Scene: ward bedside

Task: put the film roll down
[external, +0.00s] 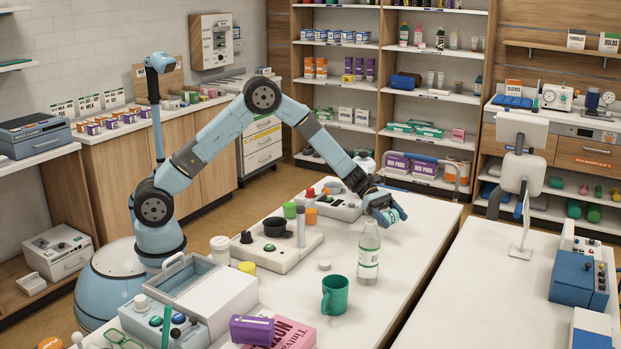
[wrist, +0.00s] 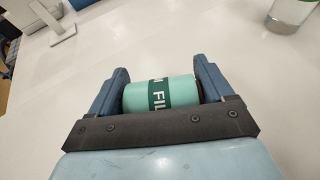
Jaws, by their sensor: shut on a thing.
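The film roll (wrist: 160,93) is a mint-green cylinder with a dark green label, lying sideways between the two blue fingers of my gripper (wrist: 158,90) in the wrist view. My gripper is shut on it, one finger at each end. In the external view my gripper (external: 384,212) holds the film roll (external: 397,213) at the far part of the white table (external: 425,245), just behind the clear bottle. I cannot tell whether the roll touches the table top.
A clear bottle with a green-white label (external: 369,252) stands close in front of my gripper. A green mug (external: 335,295) is nearer. Devices with knobs (external: 330,203) stand to the left. The table right of my gripper is bare.

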